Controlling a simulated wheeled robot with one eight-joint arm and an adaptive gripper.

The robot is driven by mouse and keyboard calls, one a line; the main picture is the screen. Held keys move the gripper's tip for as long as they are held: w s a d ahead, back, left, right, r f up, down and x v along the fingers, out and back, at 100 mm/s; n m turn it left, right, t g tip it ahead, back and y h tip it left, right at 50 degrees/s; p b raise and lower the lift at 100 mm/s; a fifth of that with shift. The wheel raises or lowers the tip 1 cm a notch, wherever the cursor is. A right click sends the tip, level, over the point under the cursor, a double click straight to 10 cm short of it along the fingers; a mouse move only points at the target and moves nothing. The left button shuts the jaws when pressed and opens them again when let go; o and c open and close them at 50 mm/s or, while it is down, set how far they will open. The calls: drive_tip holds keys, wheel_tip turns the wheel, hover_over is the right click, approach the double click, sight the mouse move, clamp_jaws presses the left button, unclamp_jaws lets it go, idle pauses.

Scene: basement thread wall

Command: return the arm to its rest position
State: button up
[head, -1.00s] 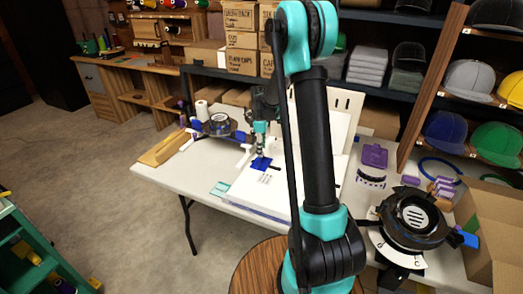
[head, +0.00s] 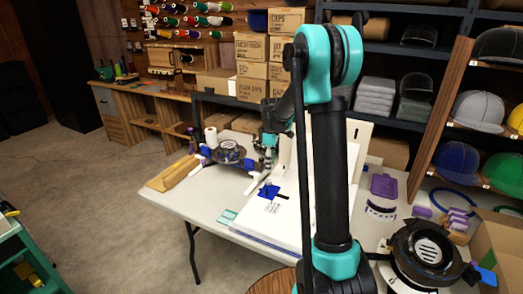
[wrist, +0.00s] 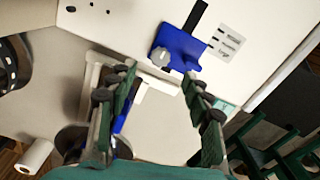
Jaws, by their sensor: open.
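My gripper (wrist: 160,110) is open and empty in the wrist view, its two fingers spread wide over the table's edge area. In the head view my gripper (head: 266,150) is small and partly hidden behind my own arm links, above the white table (head: 190,205). A blue piece with a grey knob (wrist: 178,45) lies on the white board ahead of the fingers, apart from them. The blue piece also shows in the head view (head: 269,192).
A black ring-shaped device (head: 425,250) stands at the right of the table, by an open cardboard box (head: 497,240). A wooden block (head: 172,174) lies at the table's left end. Shelves of caps (head: 470,110) rise at the right.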

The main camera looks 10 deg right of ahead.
drive_tip(key=s+d+f+m+t, duration=0.1)
drive_tip(key=s+m, duration=0.6)
drive_tip(key=s, duration=0.8)
drive_tip(key=s+d+f+m+t, duration=0.1)
drive_tip(key=s+m, duration=0.5)
drive_tip(key=s, duration=1)
drive_tip(key=shift+s+d+m+t, duration=0.35)
drive_tip(key=shift+d+t, duration=0.4)
drive_tip(key=shift+t, duration=0.35)
